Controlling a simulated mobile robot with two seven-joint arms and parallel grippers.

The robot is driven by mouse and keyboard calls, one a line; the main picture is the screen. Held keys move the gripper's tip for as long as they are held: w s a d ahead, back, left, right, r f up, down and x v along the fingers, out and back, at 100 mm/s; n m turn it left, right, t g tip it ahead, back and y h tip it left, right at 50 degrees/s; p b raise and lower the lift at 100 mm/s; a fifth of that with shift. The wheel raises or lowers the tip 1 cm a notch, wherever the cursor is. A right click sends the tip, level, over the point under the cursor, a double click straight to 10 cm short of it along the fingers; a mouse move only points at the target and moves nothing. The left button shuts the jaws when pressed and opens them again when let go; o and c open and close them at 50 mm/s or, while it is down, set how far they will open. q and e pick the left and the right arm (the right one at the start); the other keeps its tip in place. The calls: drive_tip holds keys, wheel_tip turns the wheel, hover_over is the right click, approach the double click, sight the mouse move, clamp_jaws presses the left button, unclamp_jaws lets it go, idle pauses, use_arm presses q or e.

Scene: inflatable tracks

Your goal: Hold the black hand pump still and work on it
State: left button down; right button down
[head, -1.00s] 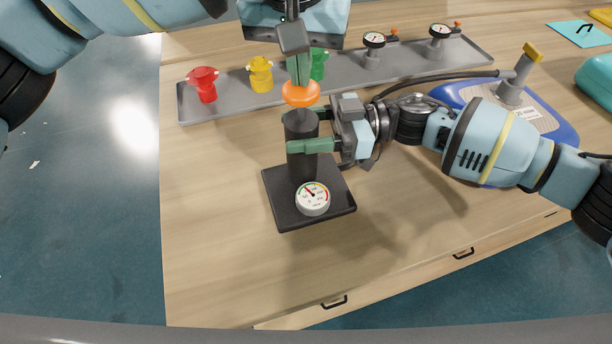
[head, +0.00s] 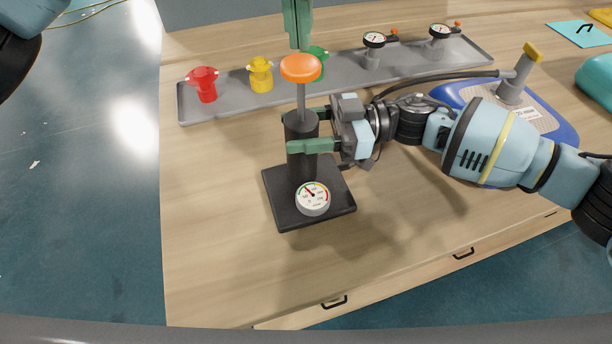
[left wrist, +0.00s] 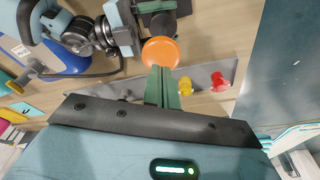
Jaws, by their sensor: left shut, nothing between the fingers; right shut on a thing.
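The black hand pump (head: 302,168) stands upright on its square base on the wooden table, with a round white gauge (head: 313,199) on the base. Its orange knob (head: 301,68) is up on a grey rod that shows above the cylinder. My right gripper (head: 300,130) is shut on the pump's cylinder from the right, green fingers on either side. My left gripper (head: 297,40) is shut and empty, fingertips pointing down just above the knob; I cannot tell whether they touch. In the left wrist view the orange knob (left wrist: 160,52) shows at the tips of the green fingers (left wrist: 161,72).
Behind the pump a grey tray (head: 225,104) holds red (head: 204,84), yellow (head: 260,74) and green (head: 318,63) valve pieces and two gauges (head: 374,42). A blue foot pump (head: 545,122) with a black hose stands right. The table is clear at front left.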

use_arm(q)
drive_tip(key=shift+f, duration=0.15)
use_arm(e)
drive_tip(key=shift+f, duration=0.1)
use_arm(q)
hover_over(301, 120)
drive_tip(key=shift+f, duration=3.95)
drive_tip(key=shift+r, duration=4.1)
drive_tip(key=shift+r, duration=0.1)
drive_tip(key=shift+r, duration=2.4)
use_arm(e)
drive_tip(key=c, duration=0.6)
unclamp_jaws()
drive_tip(key=shift+o, duration=0.2)
